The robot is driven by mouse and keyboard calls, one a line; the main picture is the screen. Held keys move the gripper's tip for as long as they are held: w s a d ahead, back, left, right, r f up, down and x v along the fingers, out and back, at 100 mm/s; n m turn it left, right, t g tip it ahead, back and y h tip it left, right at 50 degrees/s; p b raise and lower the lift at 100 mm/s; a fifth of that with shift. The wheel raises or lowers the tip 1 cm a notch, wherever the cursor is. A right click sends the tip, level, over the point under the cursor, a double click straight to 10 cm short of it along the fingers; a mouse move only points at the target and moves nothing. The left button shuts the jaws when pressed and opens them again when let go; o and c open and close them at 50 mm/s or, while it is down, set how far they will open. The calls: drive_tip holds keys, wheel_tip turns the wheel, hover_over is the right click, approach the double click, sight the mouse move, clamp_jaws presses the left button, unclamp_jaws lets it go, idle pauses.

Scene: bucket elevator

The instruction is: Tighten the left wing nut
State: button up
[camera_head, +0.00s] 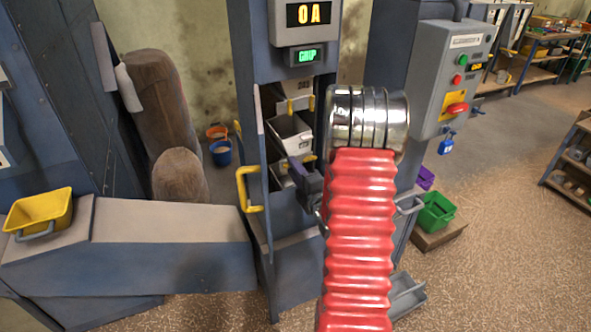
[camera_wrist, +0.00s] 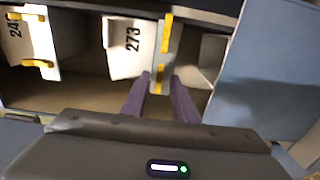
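A pale bucket marked 273 (camera_wrist: 132,45) shows in the wrist view. Two small yellow pieces, apparently its wing nuts, sit along its right edge: an upper one (camera_wrist: 167,34) and a lower one (camera_wrist: 158,79). The numeral is turned sideways, so the lower piece seems to be the left one. My gripper (camera_wrist: 160,75) has its two purple-grey fingers apart, with the lower yellow piece in line with the gap between their tips. I cannot tell whether they touch it. In the head view my gripper (camera_head: 312,186) is at the open shaft, partly hidden by my red arm.
Another numbered bucket (camera_wrist: 28,42) with yellow pieces is at the wrist view's left. In the head view, a yellow handle (camera_head: 245,188) stands left of the shaft opening, and a grey control box (camera_head: 445,75) is to the right. Buckets (camera_head: 291,133) hang inside the narrow shaft.

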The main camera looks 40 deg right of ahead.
drive_tip(key=shift+c, duration=0.2)
clamp_jaws()
drive_tip(key=shift+d, duration=0.1)
